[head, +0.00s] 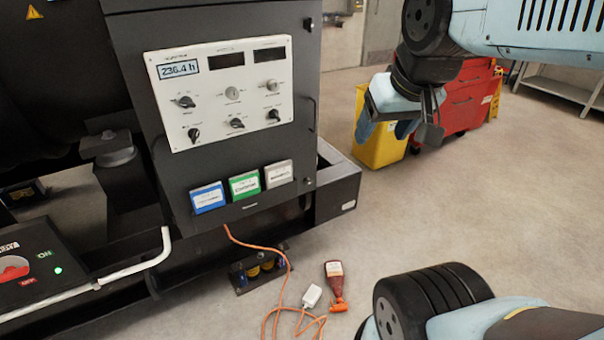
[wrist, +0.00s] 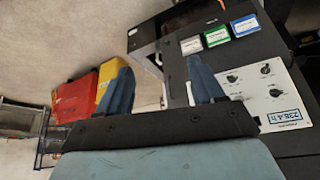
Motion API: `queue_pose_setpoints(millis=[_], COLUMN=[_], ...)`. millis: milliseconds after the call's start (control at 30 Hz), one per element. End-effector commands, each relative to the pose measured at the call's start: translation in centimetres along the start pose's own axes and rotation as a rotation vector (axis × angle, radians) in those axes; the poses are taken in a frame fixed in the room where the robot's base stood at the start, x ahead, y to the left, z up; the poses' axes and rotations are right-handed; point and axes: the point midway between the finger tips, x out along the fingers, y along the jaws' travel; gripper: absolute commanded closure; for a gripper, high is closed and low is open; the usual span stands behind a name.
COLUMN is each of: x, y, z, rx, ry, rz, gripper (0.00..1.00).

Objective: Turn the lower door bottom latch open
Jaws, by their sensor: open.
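The dark control cabinet (head: 225,105) stands left of centre in the head view and carries a white instrument panel. Its lower part (head: 250,205) bears blue, green and white labelled blocks. A small dark latch (head: 308,183) sits at the right edge of this lower part. Its turn position is too small to tell. My gripper (head: 386,128) is open and empty, in the air to the right of the cabinet and apart from it. In the wrist view my gripper's two blue fingers (wrist: 160,72) are spread, with the upside-down cabinet (wrist: 280,75) behind and to the right.
An orange cable (head: 285,262) and a red bottle (head: 334,278) lie on the floor below the cabinet. A dark frame (head: 337,185) juts out beside the cabinet's lower right. Floor to the right is clear.

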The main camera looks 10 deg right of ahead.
Motion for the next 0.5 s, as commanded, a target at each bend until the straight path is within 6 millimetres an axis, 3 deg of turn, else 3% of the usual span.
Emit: queue_pose_setpoints(millis=[167, 500], x=[1.1, 7.6], y=[0.4, 2.5], z=[-1.5, -8.2], rx=[0.011, 0.048], ry=[0.002, 0.036], rz=[0.025, 0.119], gripper=[0.45, 0.45])
